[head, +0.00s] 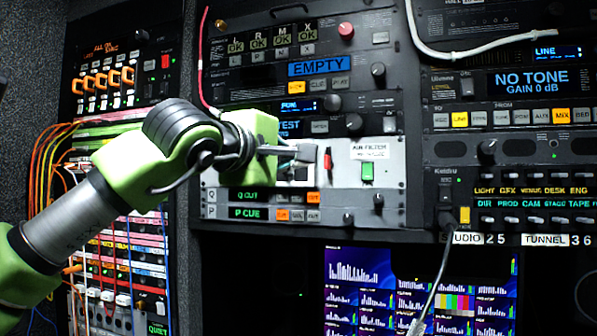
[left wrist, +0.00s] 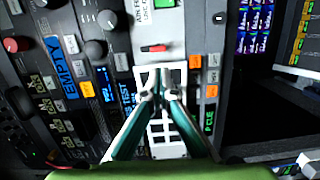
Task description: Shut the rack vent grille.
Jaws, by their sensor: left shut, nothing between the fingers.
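The rack vent grille (left wrist: 160,128) shows in the left wrist view as a white frame with dark slots, on a pale panel (head: 396,185) labelled for an air filter. In the head view most of the grille is hidden behind my left gripper (head: 308,153). How far the slots are covered is unclear. My left gripper is shut and empty; in the left wrist view its fingertips (left wrist: 158,88) are together in front of the grille. I cannot tell whether they touch it. A red lever (head: 327,159) sits beside the grille. My right gripper is not in view.
A green switch (head: 367,171) is right of the red lever. Button rows labelled Q CUT and P CUE (head: 250,212) lie just below. Dark knobs (head: 354,122) project above.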

